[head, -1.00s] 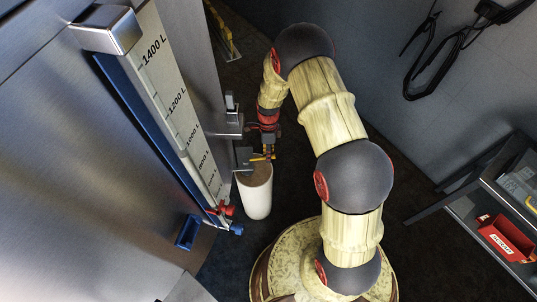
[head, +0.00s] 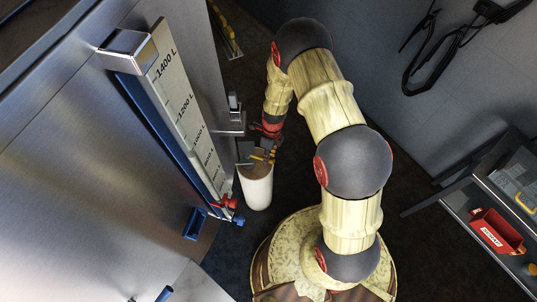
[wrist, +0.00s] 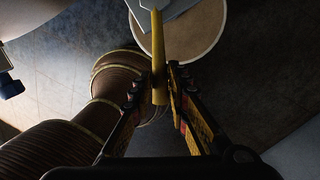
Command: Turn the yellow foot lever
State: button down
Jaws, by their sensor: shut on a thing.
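The yellow foot lever (wrist: 158,60) is a slim bar running up and down in the wrist view, between the fingertips of my gripper (wrist: 162,84). My gripper is shut on it. In the head view my gripper (head: 268,147) reaches down beside the tank, and only a small bit of the lever (head: 258,157) shows by the fingers. A pale cylinder with a brown top (head: 257,191) stands just below the lever; its round top (wrist: 204,32) also shows in the wrist view. The lever's mounting is partly hidden by my gripper and a grey plate (wrist: 168,7).
The steel tank (head: 90,160) fills the left, with a litre scale (head: 185,95), a red tap handle (head: 223,202) and blue fittings (head: 195,223). A shelf with a red bin (head: 496,232) stands at right. Dark floor lies between.

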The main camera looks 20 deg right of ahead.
jog(key=c, duration=1.8)
grip_release()
jog(key=shift+o, duration=0.6)
notch_tip(320, 180, up, 12)
jog(key=w+d, duration=0.1)
jog(key=shift+w+d+f, duration=0.15)
jog(key=shift+w+d, duration=0.1)
jog(key=shift+w, duration=0.05)
